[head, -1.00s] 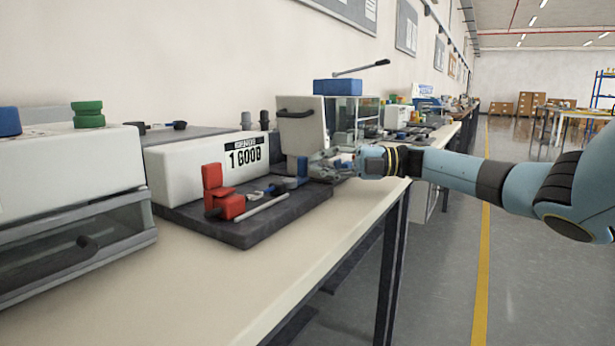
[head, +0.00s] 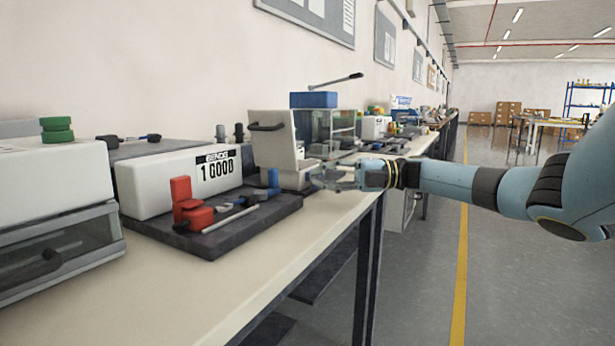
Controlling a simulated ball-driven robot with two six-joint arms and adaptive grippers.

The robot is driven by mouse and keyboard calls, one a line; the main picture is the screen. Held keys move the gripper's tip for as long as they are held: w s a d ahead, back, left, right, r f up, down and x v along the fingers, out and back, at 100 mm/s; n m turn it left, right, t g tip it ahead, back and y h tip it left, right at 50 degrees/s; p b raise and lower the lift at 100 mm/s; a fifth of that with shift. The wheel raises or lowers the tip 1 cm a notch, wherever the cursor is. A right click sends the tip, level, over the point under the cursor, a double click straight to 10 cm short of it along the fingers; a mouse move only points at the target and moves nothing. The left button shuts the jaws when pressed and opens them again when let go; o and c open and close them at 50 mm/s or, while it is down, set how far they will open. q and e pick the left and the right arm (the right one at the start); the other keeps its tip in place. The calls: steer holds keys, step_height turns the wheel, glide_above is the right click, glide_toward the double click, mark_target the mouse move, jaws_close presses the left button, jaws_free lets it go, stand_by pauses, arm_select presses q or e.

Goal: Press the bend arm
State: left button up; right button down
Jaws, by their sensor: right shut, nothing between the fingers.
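The bending station has a black base plate (head: 215,243) on the bench, in front of a white box with a counter display (head: 217,168). On the plate are a red block (head: 186,201), a pale rod lying aslant (head: 230,220) and a blue upright piece (head: 273,181). The rod looks like the bend arm, but I cannot be sure. My right gripper (head: 322,177) is shut and empty. It is right of the plate and blue piece, beside the foot of a white upright unit with a dark handle (head: 277,140). I cannot tell whether it touches anything. My left gripper is out of view.
A blue box with a lever (head: 314,99) is behind the upright unit. The bench front (head: 240,285) is bare; open floor lies to its right.

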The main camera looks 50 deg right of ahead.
steer(key=v, duration=0.6)
steer(key=shift+w+d, duration=0.2)
steer(key=shift+d, duration=0.4)
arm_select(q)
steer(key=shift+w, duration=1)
arm_select(e)
steer(key=shift+s, duration=0.1)
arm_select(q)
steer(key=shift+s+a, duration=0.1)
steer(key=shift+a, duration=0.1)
